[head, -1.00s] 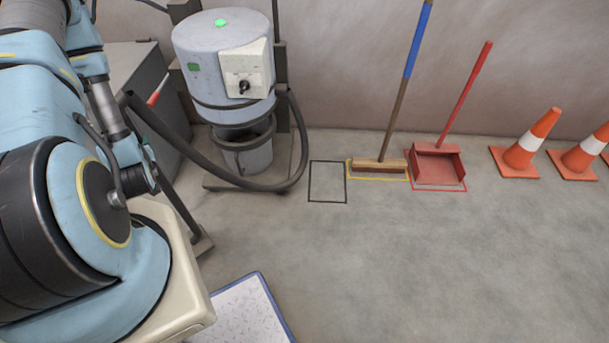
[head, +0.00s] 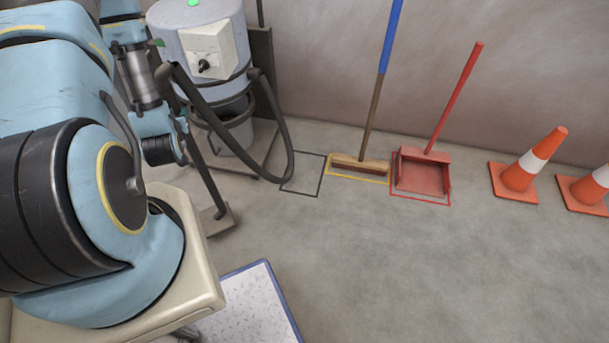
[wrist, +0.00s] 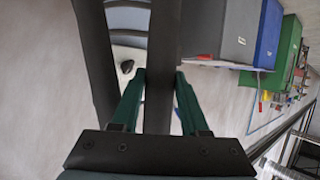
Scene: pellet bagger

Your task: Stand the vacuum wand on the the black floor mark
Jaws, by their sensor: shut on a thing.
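The vacuum wand (head: 204,178) is a dark tube with a flat floor head (head: 218,221) at its lower end, close to the floor. It leans, with its top to the left. In the wrist view, the green fingers of my gripper (wrist: 160,92) are shut on the wand's dark tube (wrist: 161,60). In the head view, my arm hides most of the gripper. The black floor mark (head: 300,193) is an empty rectangular outline, right of and slightly beyond the floor head. The hose hangs across the mark's left edge in the picture.
The grey vacuum drum (head: 212,85) stands behind the wand, joined by a black hose (head: 285,140). A broom (head: 362,165) and a red dustpan (head: 423,175) stand right of the mark, then orange cones (head: 525,165). A blue-edged white mat (head: 250,300) lies in front. The floor between is clear.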

